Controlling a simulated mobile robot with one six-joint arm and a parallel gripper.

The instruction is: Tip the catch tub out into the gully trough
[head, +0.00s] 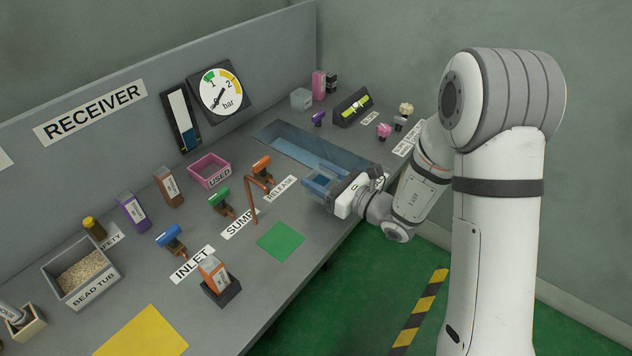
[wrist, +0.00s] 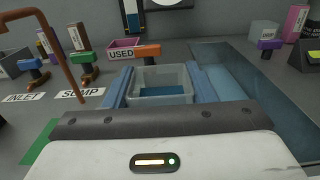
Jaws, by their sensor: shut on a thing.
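The catch tub (wrist: 163,98) is a small clear grey tub with blue liquid in it. It sits between the two blue fingers of my gripper (wrist: 160,90), which is shut on it. It looks upright and level in the wrist view. In the head view the tub, partly hidden by my gripper (head: 326,184), is at the near edge of the gully trough (head: 290,148). The trough is a long recess with a blue floor set in the bench; in the wrist view it (wrist: 235,95) runs just right of the tub. I cannot tell whether the tub touches the bench.
A bent copper pipe (head: 253,200) and an orange valve handle (head: 262,168) stand left of the tub, with a pink USED tray (head: 209,171) behind. A green mat (head: 281,241) lies on the bench. Small items, including a purple-topped valve (head: 319,118), stand beyond the trough.

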